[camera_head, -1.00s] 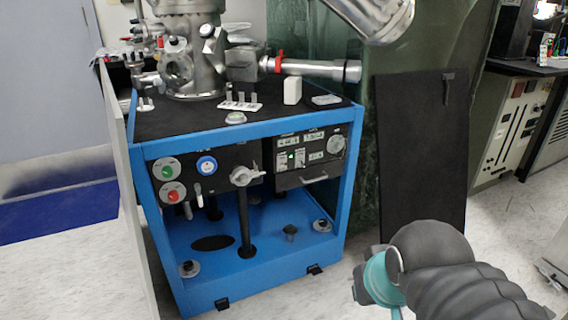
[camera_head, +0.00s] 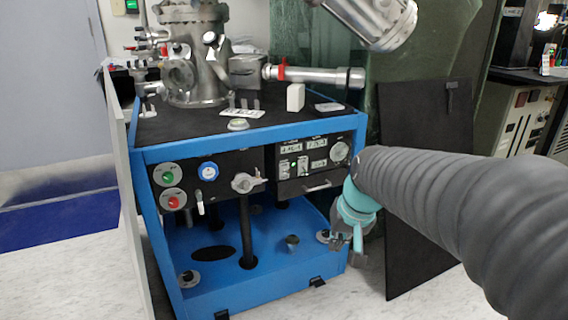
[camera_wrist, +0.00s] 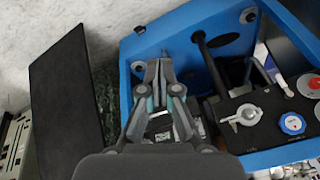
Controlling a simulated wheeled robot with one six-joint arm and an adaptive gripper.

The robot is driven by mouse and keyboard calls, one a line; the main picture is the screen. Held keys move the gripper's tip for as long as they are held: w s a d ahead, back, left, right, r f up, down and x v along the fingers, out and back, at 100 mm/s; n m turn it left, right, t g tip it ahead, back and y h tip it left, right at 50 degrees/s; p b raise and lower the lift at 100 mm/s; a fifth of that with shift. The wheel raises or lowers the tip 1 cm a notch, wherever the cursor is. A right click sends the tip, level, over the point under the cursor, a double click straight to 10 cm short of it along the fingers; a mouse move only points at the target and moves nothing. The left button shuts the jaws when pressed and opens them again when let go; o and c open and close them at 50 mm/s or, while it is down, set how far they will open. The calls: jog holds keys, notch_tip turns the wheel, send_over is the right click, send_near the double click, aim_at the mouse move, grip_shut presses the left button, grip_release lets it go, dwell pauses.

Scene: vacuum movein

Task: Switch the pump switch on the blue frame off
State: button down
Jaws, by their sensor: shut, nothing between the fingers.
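The blue frame (camera_head: 150,225) stands left of centre in the head view, and its edge (camera_wrist: 127,75) also shows in the wrist view. Its front panel carries a green button (camera_head: 168,174), a red button (camera_head: 173,201), a blue dial (camera_head: 208,171), a small lever switch (camera_head: 199,203) and a silver rotary handle (camera_head: 243,184). No readable label marks which one is the pump switch. My gripper (camera_head: 350,247) is shut and empty, low at the frame's front right corner, apart from the controls. In the wrist view my gripper (camera_wrist: 164,63) partly hides the right-hand panel; the rotary handle (camera_wrist: 246,115) is off to its right.
An instrument panel (camera_head: 308,160) with a green light and a drawer handle fills the frame's right half. Steel vacuum parts (camera_head: 185,60) stand on top. A dark board (camera_head: 425,180) leans on the right. A pale panel (camera_head: 128,200) borders the left side.

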jog(key=w+a+t+y, duration=0.1)
jog(key=w, duration=1.2)
jog(key=t+y+b, duration=0.1)
jog(key=t+y, duration=0.1)
jog(key=t, duration=0.1)
send_near(287, 171)
jog(key=shift+d+r, duration=0.8)
jog(key=shift+r, duration=0.35)
jog(key=x, duration=1)
jog(key=shift+w+r, duration=0.15)
